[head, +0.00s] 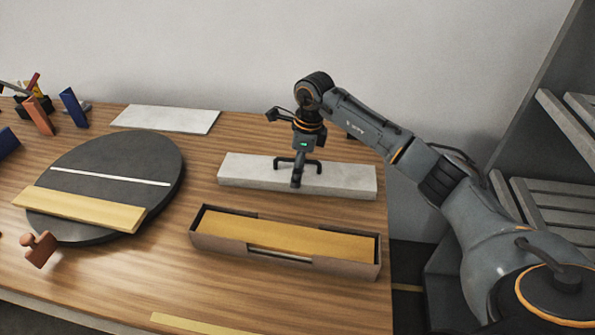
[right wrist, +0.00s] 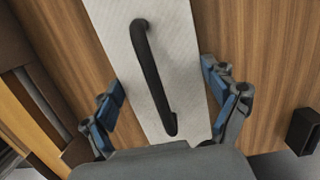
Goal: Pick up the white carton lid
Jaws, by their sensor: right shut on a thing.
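The white carton lid (head: 345,182) is a long pale slab lying at the back right of the table, behind an open carton (head: 200,240). In the right wrist view the lid (right wrist: 185,25) carries a black bar handle (right wrist: 152,75) along its length. My right gripper (head: 298,172) is over the middle of the lid, pointing down. In the right wrist view its blue-padded fingers (right wrist: 163,92) stand at the lid's two long edges, shut on it, with the handle between them. Whether the lid touches the table is hard to tell. My left gripper is not in view.
The brown carton holds a yellow slab (head: 290,237). A dark round turntable (head: 110,170) at left bears a yellow bar (head: 80,208); a brown stamp-like piece (head: 38,248) is at its front. A flat white panel (head: 167,119) lies behind. Grey shelving (head: 550,190) stands at right.

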